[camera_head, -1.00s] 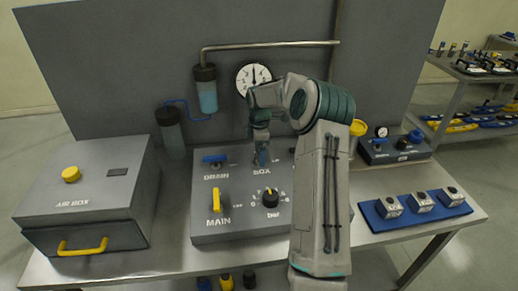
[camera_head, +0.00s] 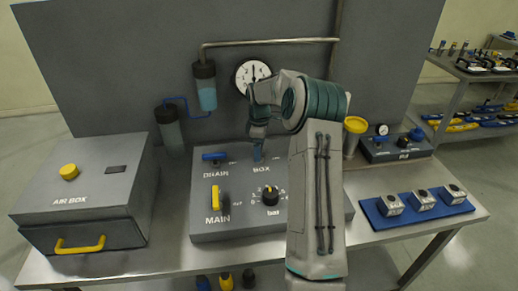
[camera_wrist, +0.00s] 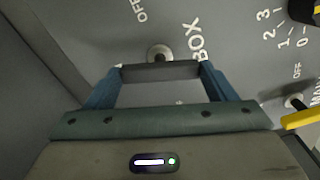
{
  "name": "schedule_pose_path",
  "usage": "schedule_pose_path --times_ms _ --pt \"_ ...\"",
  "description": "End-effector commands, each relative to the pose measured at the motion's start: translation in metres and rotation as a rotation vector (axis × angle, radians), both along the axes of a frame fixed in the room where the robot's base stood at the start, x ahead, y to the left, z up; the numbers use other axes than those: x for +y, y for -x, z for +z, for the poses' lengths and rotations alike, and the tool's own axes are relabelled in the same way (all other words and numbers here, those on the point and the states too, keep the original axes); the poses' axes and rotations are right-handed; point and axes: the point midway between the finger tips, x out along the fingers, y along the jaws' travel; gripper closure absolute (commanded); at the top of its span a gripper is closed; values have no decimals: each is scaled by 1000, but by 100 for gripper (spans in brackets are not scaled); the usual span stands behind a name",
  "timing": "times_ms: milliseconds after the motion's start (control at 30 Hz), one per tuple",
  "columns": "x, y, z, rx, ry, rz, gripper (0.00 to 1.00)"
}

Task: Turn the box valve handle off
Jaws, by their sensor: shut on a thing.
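The BOX valve is on the grey sloped panel (camera_head: 238,228), above its BOX label. My gripper (camera_head: 258,154) reaches down to it and hides most of the valve in the head view. In the wrist view, my gripper (camera_wrist: 160,72) has its two blue fingers on either end of a dark grey bar, the box valve handle (camera_wrist: 160,73). The handle lies across the picture, in front of the round valve stem (camera_wrist: 159,53). The word BOX runs to the right of the stem, and part of an OFF mark shows at the upper left.
The blue DRAIN handle (camera_head: 214,156) is left of my gripper. The yellow MAIN handle (camera_head: 215,197) and black bar knob (camera_head: 270,196) are below. A round gauge (camera_head: 252,75) is on the wall behind. The air box (camera_head: 85,195) stands left, with bare table between.

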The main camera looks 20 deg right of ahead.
Motion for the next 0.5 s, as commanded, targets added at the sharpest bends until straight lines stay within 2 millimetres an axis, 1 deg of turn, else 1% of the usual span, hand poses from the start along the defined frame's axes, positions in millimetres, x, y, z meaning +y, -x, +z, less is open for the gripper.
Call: schedule_pose_path --times_ms 500 --pt "1 -2 0 -7 1 -492 45"
